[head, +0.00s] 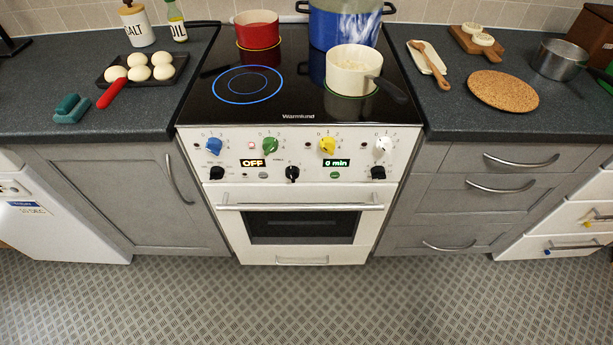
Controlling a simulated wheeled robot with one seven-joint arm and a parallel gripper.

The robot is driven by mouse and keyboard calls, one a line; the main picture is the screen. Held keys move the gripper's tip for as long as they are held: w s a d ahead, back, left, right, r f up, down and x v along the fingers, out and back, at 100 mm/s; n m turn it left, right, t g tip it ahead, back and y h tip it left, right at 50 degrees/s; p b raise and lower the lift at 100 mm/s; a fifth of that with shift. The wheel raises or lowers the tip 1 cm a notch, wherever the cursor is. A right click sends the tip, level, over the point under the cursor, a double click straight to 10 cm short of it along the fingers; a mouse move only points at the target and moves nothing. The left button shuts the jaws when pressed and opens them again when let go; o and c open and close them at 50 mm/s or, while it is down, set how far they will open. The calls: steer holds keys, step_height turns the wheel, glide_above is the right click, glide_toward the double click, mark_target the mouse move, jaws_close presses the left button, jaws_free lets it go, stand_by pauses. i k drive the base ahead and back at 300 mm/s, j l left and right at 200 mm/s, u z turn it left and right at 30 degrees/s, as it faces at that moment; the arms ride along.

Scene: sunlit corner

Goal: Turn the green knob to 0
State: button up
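The green knob (270,146) is on the white front panel of the stove (205,160), between a blue knob (214,146) on its left and a yellow knob (327,145) on its right. A white knob (383,145) is at the far right of the row. The green knob's grip looks tilted, but I cannot read which mark it points to. A small red light (252,145) glows at its upper left. Below it, a display (252,163) reads OFF. My gripper does not show in the head view.
Black knobs (217,173) sit below the row, above the oven handle (299,207). A red pot (257,30), a blue pot (343,25) and a cream saucepan (352,72) stand on the cooktop. The saucepan's dark handle reaches toward the right front edge. The floor (300,300) in front is clear.

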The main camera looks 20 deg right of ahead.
mark_target(269, 144)
steer(key=i+j+u, duration=0.15)
steer(key=u, duration=0.25)
steer(key=i+j+u, duration=0.15)
steer(key=u, duration=0.2)
steer(key=i+u, duration=0.25)
steer(key=u, duration=0.15)
